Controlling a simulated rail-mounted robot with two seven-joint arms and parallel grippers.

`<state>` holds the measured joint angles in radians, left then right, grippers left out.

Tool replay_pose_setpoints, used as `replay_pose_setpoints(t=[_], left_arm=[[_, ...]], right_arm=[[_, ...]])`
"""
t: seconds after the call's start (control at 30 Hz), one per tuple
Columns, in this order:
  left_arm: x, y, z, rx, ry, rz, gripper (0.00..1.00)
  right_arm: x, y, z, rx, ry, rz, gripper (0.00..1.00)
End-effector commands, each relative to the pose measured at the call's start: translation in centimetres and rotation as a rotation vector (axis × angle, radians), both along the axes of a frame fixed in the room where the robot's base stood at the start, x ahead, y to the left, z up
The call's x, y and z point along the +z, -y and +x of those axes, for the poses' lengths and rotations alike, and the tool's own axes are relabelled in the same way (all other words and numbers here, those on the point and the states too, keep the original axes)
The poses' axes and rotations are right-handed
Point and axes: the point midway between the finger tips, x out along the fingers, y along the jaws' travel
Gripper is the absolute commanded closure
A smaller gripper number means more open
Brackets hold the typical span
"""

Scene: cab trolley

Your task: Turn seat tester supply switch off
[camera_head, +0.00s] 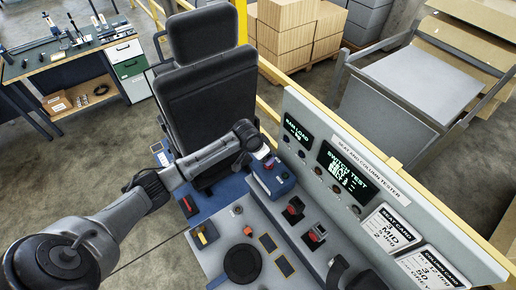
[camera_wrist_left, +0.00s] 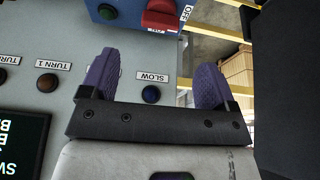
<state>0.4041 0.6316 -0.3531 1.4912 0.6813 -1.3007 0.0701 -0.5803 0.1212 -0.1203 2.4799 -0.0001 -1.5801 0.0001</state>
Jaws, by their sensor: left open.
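The supply switch is a red rotary handle (camera_wrist_left: 160,16) on a blue box (camera_wrist_left: 112,12) at the top of the left wrist view. An OFF label (camera_wrist_left: 186,13) sits at the handle's right. The blue box also shows in the head view (camera_head: 276,184), at the left end of the tester console. My left gripper (camera_wrist_left: 155,82) is open and empty, its purple fingertips apart and pointing toward the box. The handle lies beyond the fingertips, and I see no contact. In the head view my left wrist (camera_head: 245,135) hides part of the switch. My right gripper is not in view.
The tester panel (camera_head: 345,165) holds screens, buttons and cards. Red switches (camera_head: 316,234) and levers stand on the console. A black seat (camera_head: 205,95) is behind my left arm.

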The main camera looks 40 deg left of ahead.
Motion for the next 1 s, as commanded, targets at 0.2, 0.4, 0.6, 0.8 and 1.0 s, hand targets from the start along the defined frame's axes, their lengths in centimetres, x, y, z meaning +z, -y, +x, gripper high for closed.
replay_pose_setpoints(t=[0.2,0.4,0.6,0.8,1.0], left_arm=[[3.0,-0.2,-1.2,-0.001,0.002,0.000,0.19],[4.4,-0.4,-1.8,0.001,0.001,0.000,0.19],[4.7,-0.3,-1.9,0.001,0.001,-0.001,0.19],[4.7,-0.3,-1.9,0.001,0.001,-0.001,0.19],[4.7,-0.3,-1.9,0.001,0.001,-0.001,0.19]], right_arm=[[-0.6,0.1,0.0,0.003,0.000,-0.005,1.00],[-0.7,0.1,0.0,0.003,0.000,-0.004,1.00],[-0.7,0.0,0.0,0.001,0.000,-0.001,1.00],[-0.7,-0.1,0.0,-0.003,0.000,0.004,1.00],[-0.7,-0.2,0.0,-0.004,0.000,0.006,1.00]])
